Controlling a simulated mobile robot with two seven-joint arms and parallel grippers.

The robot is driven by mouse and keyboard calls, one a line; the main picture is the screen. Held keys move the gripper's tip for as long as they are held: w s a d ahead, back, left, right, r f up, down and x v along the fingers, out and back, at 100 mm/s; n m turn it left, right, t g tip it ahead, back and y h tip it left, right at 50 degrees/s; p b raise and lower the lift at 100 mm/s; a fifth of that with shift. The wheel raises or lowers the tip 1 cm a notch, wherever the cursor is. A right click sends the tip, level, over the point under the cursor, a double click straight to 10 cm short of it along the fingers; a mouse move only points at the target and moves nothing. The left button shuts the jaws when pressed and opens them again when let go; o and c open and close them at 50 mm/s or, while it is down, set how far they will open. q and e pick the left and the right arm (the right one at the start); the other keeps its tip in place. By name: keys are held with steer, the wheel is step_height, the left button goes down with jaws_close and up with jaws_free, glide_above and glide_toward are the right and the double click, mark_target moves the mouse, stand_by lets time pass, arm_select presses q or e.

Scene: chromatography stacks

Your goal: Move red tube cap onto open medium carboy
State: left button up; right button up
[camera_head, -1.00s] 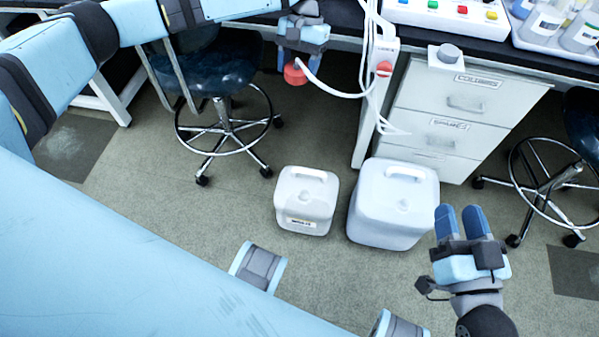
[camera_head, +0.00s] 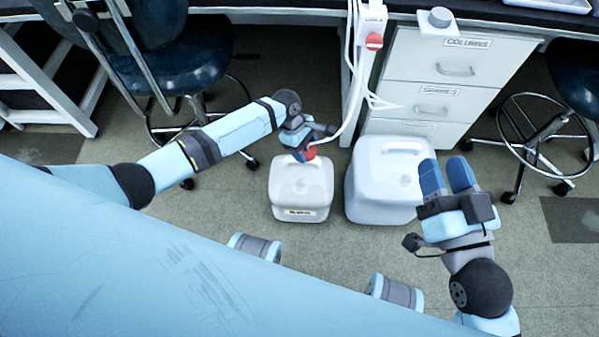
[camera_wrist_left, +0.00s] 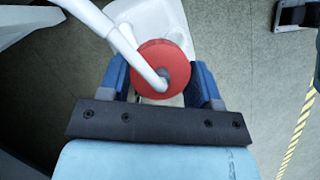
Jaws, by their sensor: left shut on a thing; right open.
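The red tube cap (camera_head: 309,153), with a white tube running from it, is held in my left gripper (camera_head: 303,155). In the left wrist view the red cap (camera_wrist_left: 163,62) sits between the blue fingers of the left gripper (camera_wrist_left: 160,82), which are shut on it. The smaller white carboy (camera_head: 300,189), with a front label too small to read, stands on the floor. The cap appears over its back edge; contact cannot be told and its opening is hidden or unclear. A larger white carboy (camera_head: 382,190) stands to its right. My right gripper (camera_head: 447,178) is open and empty, in front of the larger carboy's right side.
White tubes hang from a white post (camera_head: 358,90) bearing another red part (camera_head: 374,41). A white drawer cabinet (camera_head: 440,85) stands behind the larger carboy. Wheeled chairs stand at left (camera_head: 190,60) and right (camera_head: 575,80). Floor in front of the carboys is mostly clear.

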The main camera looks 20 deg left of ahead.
mark_target(304, 184)
arm_select(q)
steer(key=s+f+n, duration=0.1)
steer(key=f, duration=0.1)
steer(key=s+f+n, duration=0.1)
steer(key=f, duration=0.1)
steer(key=s+f+n+t, duration=0.1)
steer(key=s+f, duration=0.1)
steer(key=f, duration=0.1)
steer(key=shift+s+a+f, duration=0.1)
steer(key=shift+a, duration=0.1)
step_height(304, 184, down, 3)
steer(key=b, duration=0.4)
steer(key=shift+f+b, duration=0.6)
steer(key=shift+b, duration=0.7)
arm_select(e)
step_height(304, 184, down, 7)
steer(key=n+g, duration=0.1)
steer(key=g, duration=0.1)
steer(key=shift+w+a+f+n+g, duration=0.2)
steer(key=shift+w+n+g, duration=0.1)
steer(key=shift+r, duration=0.15)
arm_select(q)
steer(key=shift+p, duration=0.75)
arm_select(e)
steer(key=shift+r, duration=0.65)
arm_select(q)
steer(key=shift+p, duration=0.7)
arm_select(e)
steer(key=shift+r, duration=0.65)
